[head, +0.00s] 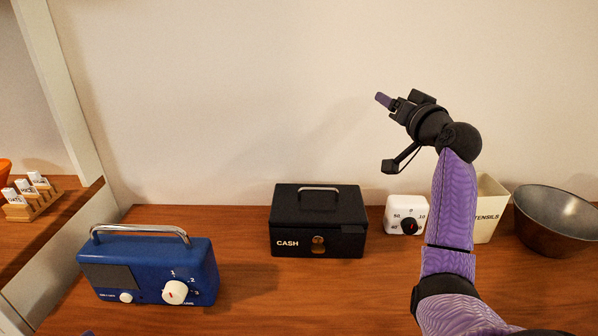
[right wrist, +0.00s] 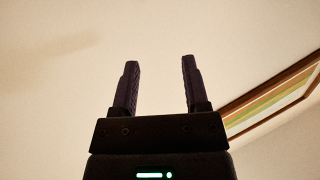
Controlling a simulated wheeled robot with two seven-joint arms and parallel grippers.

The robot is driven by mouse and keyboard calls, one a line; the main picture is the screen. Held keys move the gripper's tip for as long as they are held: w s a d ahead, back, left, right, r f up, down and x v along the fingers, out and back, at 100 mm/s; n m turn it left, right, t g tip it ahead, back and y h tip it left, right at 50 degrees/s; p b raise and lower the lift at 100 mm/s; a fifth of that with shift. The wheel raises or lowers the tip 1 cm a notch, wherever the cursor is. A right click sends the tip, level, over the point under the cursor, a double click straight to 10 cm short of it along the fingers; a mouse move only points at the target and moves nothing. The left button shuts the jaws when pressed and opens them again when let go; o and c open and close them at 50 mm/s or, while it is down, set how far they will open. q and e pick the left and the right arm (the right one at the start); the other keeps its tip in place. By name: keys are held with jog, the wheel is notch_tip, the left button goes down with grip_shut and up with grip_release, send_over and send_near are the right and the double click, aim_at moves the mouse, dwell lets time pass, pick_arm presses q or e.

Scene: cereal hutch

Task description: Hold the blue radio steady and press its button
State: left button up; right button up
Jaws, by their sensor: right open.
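The blue radio (head: 150,258) stands upright on the wooden counter at the left of the head view, with a metal handle on top. Its front has a dark speaker panel, a small round white button (head: 126,297) and a larger white dial (head: 175,292) with numbers around it. My right gripper (head: 384,100) is raised high in front of the wall, well above and to the right of the radio. Its fingers are apart and empty in the right wrist view (right wrist: 160,75). Only a small purple tip, apparently of my left gripper (head: 88,333), shows at the bottom edge below the radio.
A black cash box (head: 318,220) stands right of the radio, with clear counter between them. A white timer (head: 406,214), a utensils holder (head: 490,208) and a metal bowl (head: 556,220) stand further right. A wooden rack (head: 32,199) is at far left.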

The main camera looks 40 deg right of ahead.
jog(key=w+a+n+y, duration=0.5)
jog(key=w+a+y, duration=0.2)
jog(key=w+a, duration=0.3)
jog(key=n+g+y, duration=0.3)
jog(key=n+g, duration=0.9)
jog(key=n, duration=0.2)
send_near(156, 227)
jog(key=x, duration=1)
jog(key=shift+w+a+f, duration=0.1)
jog(key=shift+w+f, duration=0.05)
jog(key=shift+f, duration=0.15)
jog(key=shift+c, duration=0.2)
grip_shut()
